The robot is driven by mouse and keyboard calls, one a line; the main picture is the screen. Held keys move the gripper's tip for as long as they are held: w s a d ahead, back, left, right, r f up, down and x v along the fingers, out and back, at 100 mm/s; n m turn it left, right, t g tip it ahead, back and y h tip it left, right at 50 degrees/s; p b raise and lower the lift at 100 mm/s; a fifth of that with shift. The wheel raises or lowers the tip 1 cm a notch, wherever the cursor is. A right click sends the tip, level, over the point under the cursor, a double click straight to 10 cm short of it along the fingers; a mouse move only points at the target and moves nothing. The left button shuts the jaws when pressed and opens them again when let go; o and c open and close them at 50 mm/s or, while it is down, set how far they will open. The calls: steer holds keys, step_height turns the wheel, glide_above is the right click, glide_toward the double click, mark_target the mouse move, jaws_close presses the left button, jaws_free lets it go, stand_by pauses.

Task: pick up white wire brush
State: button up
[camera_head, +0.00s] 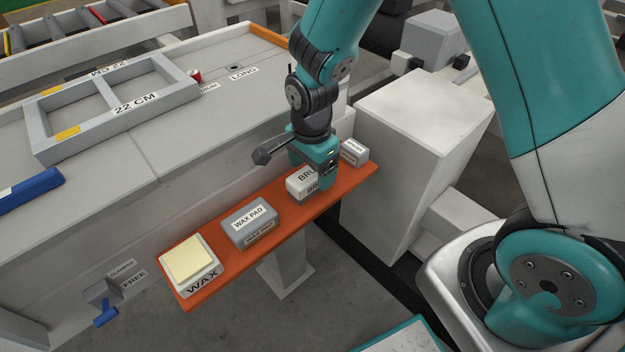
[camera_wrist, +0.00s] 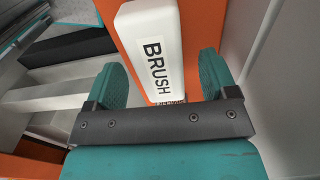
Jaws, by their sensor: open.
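The white wire brush (camera_head: 299,185) is a white block labelled BRUSH on the orange shelf (camera_head: 226,258). In the wrist view the brush (camera_wrist: 148,22) points away from me, with part of its near end hidden behind my gripper's dark crossbar. My gripper (camera_head: 318,170) is over the right part of the brush in the head view and hides some of it. In the wrist view my gripper (camera_wrist: 165,80) is open, with one teal finger on each side of the brush. I see a gap between each finger and the brush. I cannot tell the exact height between them.
On the shelf, a grey wax pad block (camera_head: 250,224) and a wax block with a yellow top (camera_head: 189,262) stand left of the brush. A small labelled block (camera_head: 354,151) stands close on the right. A grey 22 CM frame (camera_head: 115,103) lies on the bench behind.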

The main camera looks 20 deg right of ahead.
mark_target(312, 171)
step_height(312, 171, down, 3)
steer(key=shift+r, duration=0.1)
steer(key=c, duration=1)
steer(key=shift+c, duration=0.2)
step_height(312, 171, up, 20)
steer(key=p, duration=0.3)
steer(key=shift+p, duration=0.4)
